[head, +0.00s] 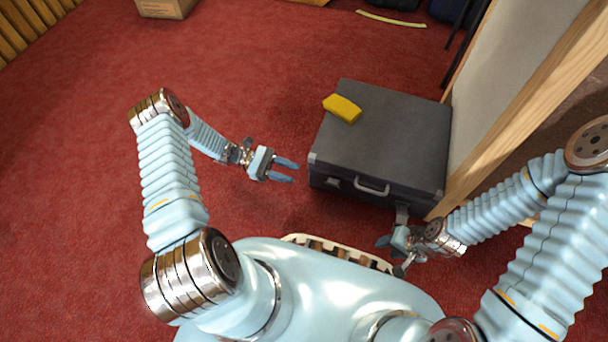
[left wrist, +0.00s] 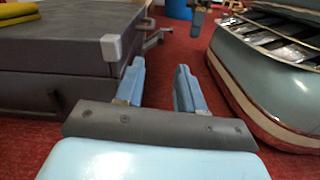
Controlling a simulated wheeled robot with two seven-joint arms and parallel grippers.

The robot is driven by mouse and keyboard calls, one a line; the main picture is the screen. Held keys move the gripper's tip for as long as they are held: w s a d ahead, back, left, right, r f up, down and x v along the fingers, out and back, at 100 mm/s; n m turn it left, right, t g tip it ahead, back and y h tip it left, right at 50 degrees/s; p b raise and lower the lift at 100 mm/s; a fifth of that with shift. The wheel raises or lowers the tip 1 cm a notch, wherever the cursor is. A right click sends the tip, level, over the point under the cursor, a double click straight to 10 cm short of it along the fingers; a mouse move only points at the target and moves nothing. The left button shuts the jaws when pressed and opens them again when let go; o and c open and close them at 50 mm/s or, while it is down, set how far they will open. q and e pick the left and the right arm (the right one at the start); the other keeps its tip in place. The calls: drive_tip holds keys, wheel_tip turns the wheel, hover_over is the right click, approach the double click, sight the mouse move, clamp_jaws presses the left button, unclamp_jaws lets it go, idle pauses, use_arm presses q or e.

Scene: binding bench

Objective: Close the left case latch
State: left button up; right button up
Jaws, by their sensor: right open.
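The dark grey case (head: 385,140) lies flat on the red floor with its lid down. Its front handle (head: 371,187) faces me. The left latch (head: 332,183) is a small dark piece on the front, left of the handle; I cannot tell its exact position. My left gripper (head: 294,171) is open and empty, just left of the case's front left corner and apart from it. In the left wrist view the case (left wrist: 60,55) is at the left, beside the open fingers (left wrist: 160,85). My right gripper (head: 390,256) is open, in front of the case's right part.
A yellow block (head: 342,108) lies on the lid near its back left. A wood-framed board (head: 510,100) stands close along the case's right side. A cardboard box (head: 166,8) is far back left. The red floor left of the case is clear.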

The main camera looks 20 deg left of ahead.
use_arm(q)
drive_tip(key=shift+a, duration=0.45)
